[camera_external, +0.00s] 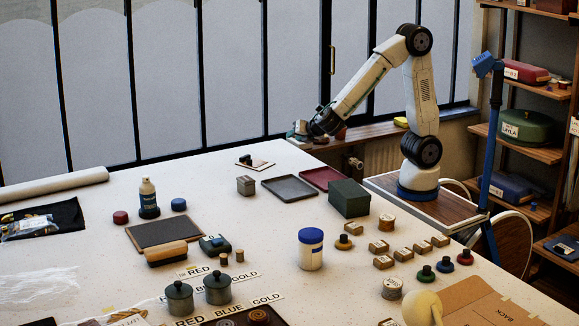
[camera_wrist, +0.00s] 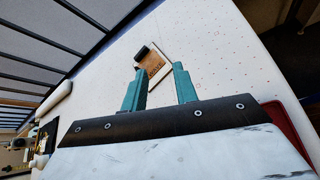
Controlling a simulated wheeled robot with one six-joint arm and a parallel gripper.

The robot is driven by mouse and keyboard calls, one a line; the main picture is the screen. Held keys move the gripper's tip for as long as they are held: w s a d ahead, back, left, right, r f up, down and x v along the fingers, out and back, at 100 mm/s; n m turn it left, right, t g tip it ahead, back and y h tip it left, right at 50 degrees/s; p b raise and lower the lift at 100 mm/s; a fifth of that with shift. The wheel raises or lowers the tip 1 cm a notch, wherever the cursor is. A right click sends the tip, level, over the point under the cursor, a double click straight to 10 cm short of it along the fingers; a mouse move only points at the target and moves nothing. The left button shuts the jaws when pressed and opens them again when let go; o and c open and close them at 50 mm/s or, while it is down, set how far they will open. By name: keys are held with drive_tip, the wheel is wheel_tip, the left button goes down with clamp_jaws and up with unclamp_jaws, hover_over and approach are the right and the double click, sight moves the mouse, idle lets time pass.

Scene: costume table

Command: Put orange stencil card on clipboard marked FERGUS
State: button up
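My gripper (camera_wrist: 159,70) has two teal fingers that stand apart with nothing held between them. In the external view my gripper (camera_external: 301,130) hangs above the far edge of the table. A small pale board with a dark block-like part (camera_external: 255,163) lies on the table below and left of it. This board shows in the wrist view (camera_wrist: 164,73) beyond the fingertips, with a brown-orange patch on it; the right finger is close to its edge in the picture. I cannot read FERGUS anywhere, and cannot tell whether the patch is the orange stencil card.
A grey tray (camera_external: 290,188), a dark red tray (camera_external: 322,177) and a dark green box (camera_external: 349,198) stand nearby. A small grey tin (camera_external: 245,186) is left of the trays. Bottles, stamps and tins crowd the near table.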

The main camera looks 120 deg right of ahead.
drive_tip(key=s+a+r+m+y, duration=0.3)
drive_tip(key=s+a+m+y, duration=0.9)
drive_tip(key=s+a, duration=1.1)
drive_tip(key=a+m, duration=0.1)
drive_tip(key=m, duration=0.1)
drive_tip(key=shift+a+m+g, duration=0.3)
drive_tip(key=shift+a+g, duration=0.05)
drive_tip(key=shift+g, duration=0.05)
